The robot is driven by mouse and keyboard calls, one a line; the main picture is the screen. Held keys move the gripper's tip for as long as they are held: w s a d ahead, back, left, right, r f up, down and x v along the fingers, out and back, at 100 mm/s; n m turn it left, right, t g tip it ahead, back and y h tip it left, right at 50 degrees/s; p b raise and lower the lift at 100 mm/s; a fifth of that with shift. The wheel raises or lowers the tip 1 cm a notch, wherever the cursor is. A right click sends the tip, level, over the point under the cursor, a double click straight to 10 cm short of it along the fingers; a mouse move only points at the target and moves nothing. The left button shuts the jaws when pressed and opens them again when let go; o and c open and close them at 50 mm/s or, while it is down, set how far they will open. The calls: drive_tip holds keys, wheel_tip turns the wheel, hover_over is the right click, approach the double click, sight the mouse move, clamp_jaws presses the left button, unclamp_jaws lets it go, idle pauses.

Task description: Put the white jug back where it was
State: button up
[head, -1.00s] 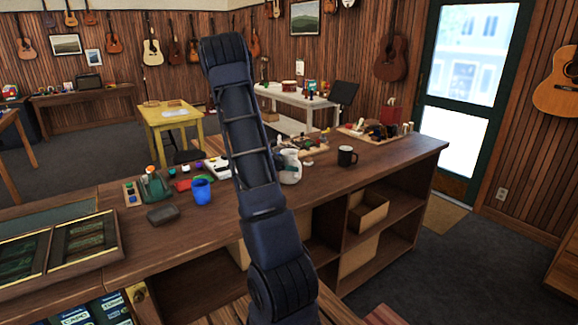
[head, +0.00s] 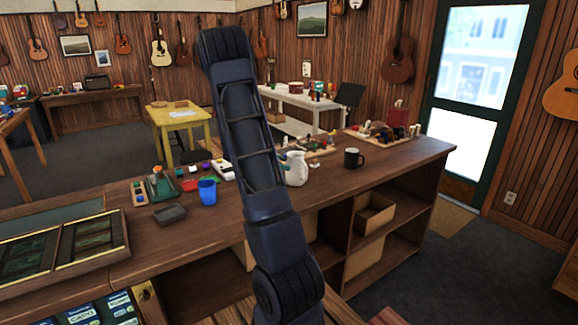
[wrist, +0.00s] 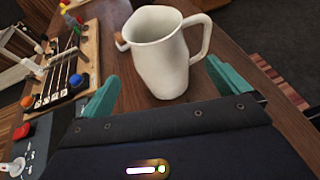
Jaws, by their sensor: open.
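The white jug (head: 297,169) stands upright on the long wooden counter, just right of my arm, which hides its left edge in the head view. In the wrist view the jug (wrist: 160,52) is straight ahead, with its handle to the right and its spout to the left. My gripper (wrist: 165,88) is open, with one teal finger at each side and the jug in front of and partly between them. I see no finger closed on the jug. My gripper is hidden behind my arm in the head view.
A black mug (head: 353,158) stands right of the jug. A blue cup (head: 208,192) and a grey box (head: 169,214) are left of my arm. A wooden board with strings and coloured knobs (wrist: 88,50) lies close left of the jug.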

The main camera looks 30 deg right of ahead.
drive_tip(key=s+a+r+m+t+y, duration=0.2)
drive_tip(key=s+a+r+m+y, duration=0.2)
drive_tip(key=s+a, duration=0.6)
drive_tip(key=s+a+r+m+t+y, duration=0.3)
drive_tip(key=s+a+r+m, duration=0.3)
drive_tip(key=s+a, duration=0.4)
drive_tip(key=s+a+r+m+t+y, duration=0.2)
drive_tip(key=s+a+r+m+y, duration=0.3)
drive_tip(key=s+a, duration=0.5)
drive_tip(key=shift+a+r+t+y, duration=0.3)
drive_tip(key=shift+a+r+y, duration=0.05)
drive_tip(key=shift+a+y, duration=0.15)
